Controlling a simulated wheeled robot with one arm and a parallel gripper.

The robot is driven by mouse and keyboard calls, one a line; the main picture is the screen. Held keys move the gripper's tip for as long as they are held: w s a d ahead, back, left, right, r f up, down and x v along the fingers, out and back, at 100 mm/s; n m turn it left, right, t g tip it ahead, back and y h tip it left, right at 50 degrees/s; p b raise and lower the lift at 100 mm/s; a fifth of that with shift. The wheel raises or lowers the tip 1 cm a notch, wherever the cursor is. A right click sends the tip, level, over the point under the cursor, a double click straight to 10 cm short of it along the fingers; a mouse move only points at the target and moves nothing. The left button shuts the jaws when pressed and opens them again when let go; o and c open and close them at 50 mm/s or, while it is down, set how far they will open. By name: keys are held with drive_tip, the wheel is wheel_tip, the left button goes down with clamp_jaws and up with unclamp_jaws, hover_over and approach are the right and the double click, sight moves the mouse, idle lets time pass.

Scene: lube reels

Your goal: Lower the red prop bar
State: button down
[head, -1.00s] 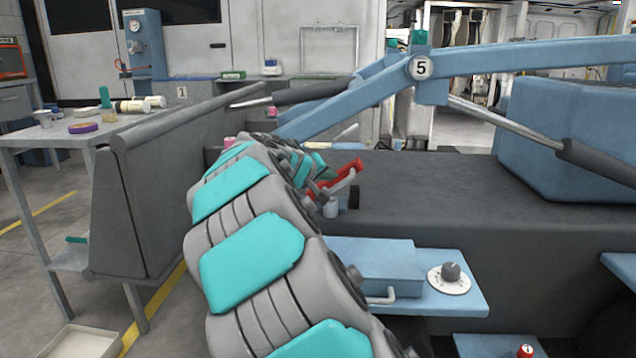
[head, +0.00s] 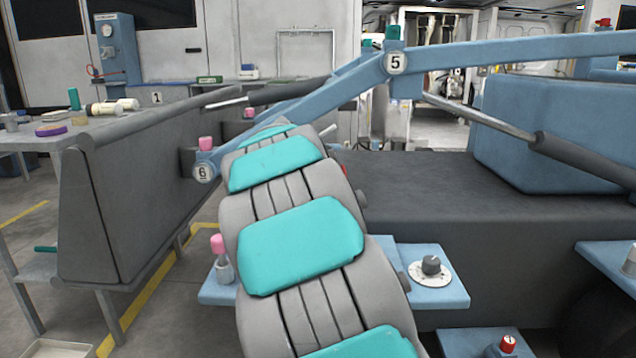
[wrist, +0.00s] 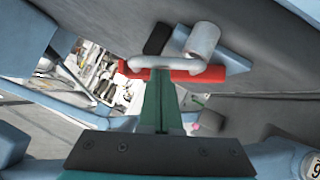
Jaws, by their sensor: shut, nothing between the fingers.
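The red prop bar (wrist: 215,75) lies across the upper middle of the wrist view, with a pale grey bar (wrist: 150,62) and a grey cylinder (wrist: 204,40) close against it. My gripper (wrist: 160,75) is shut and empty. Its green fingers point at the middle of the red bar, and their tips overlap its lower edge in the picture. I cannot tell whether they touch it. In the head view only a small red sliver (head: 344,170) shows beside my arm. My gripper is hidden behind my arm there.
A blue lift arm marked 5 (head: 395,63) slopes down to a joint marked 6 (head: 203,172). A dark grey deck (head: 440,185) lies to the right. A blue shelf with a dial (head: 431,266) sits beside my arm. A grey table (head: 28,135) stands left.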

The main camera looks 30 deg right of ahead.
drive_tip(key=w+r+p+v, duration=0.2)
drive_tip(key=v, duration=1.1)
drive_tip(key=s+a+f+n+g+y+p, duration=0.2)
drive_tip(key=s+a+f+y, duration=0.1)
drive_tip(key=s+a+f, duration=0.5)
drive_tip(key=s+a+f+n+g+y+p, duration=0.1)
drive_tip(key=s+a+f+g+y+p, duration=0.2)
drive_tip(key=s+f, duration=0.5)
drive_tip(key=s+a+f+g+y, duration=0.1)
drive_tip(key=s+a, duration=0.2)
drive_tip(key=s, duration=0.4)
drive_tip(key=s+a+f+n+g+y+p, duration=0.1)
drive_tip(key=s+a+f+g, duration=0.1)
drive_tip(key=s, duration=0.6)
drive_tip(key=s+a+f+g, duration=0.1)
drive_tip(key=s+a, duration=0.4)
drive_tip(key=s, duration=0.3)
drive_tip(key=shift+s+f+y+p, duration=0.2)
drive_tip(key=shift+f+y+p, duration=0.15)
drive_tip(key=shift+y+p, duration=0.05)
drive_tip(key=shift+d, duration=0.15)
